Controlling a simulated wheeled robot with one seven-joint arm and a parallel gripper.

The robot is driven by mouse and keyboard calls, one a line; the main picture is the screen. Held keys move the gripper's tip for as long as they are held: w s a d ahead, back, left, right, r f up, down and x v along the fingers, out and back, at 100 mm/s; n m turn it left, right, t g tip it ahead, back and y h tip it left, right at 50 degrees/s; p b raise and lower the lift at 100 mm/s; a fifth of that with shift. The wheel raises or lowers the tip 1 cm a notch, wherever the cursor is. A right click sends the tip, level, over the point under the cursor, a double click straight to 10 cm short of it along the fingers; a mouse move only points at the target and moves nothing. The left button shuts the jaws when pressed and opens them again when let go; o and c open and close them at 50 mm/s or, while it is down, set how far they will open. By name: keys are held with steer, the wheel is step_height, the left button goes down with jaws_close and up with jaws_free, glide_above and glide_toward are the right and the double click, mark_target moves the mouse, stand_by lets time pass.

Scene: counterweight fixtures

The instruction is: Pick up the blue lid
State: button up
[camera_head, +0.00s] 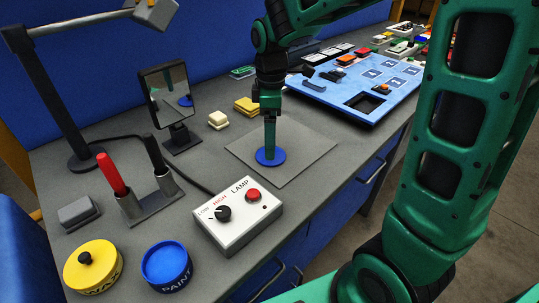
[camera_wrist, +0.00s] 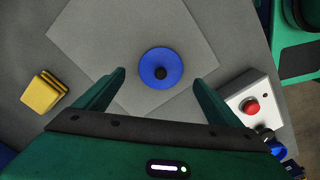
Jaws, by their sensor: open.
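The blue lid (camera_head: 270,157) is a round blue disc lying on a grey square mat (camera_head: 305,152) on the workbench. The wrist view shows the lid (camera_wrist: 160,64) from above, with a small dark knob (camera_wrist: 160,72) at its middle. My gripper (camera_head: 270,148) points down over the lid and hides part of it in the head view. In the wrist view my gripper (camera_wrist: 158,78) is open, with one finger on each side of the lid and nothing between them. I cannot tell how far the fingertips are above the lid.
A lamp control box (camera_head: 240,218), an open blue paint tin (camera_head: 166,267) and a yellow wax tin (camera_head: 93,268) stand in front. A mirror (camera_head: 166,92) and yellow pads (camera_head: 246,106) are behind. A blue panel (camera_head: 360,85) lies right of the mat.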

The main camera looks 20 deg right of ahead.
step_height(320, 180, down, 4)
steer(key=shift+f, duration=0.25)
steer(key=c, duration=1.1)
steer(key=shift+r, duration=0.2)
